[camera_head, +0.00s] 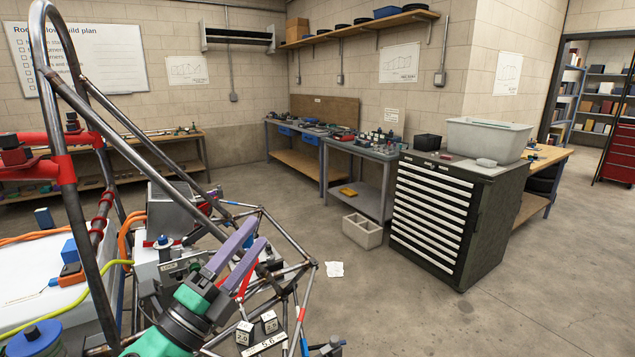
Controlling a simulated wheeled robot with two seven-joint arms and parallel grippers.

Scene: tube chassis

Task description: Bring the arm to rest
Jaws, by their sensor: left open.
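My left gripper (254,232) shows in the head view at the lower left, with two purple fingers and a dark and green wrist below them. Its fingers point up and to the right and are apart, with nothing seen held between them. It overlaps the tube chassis (152,135) in the picture; I cannot tell whether it touches any tube. My right gripper is not in view.
Steel tubes rise at the left around a white box (60,275) with orange cables. Marked blocks (269,322) lie low by the gripper. A drawer cabinet (432,207) and a grey workbench (365,152) stand beyond. The concrete floor at lower right is clear.

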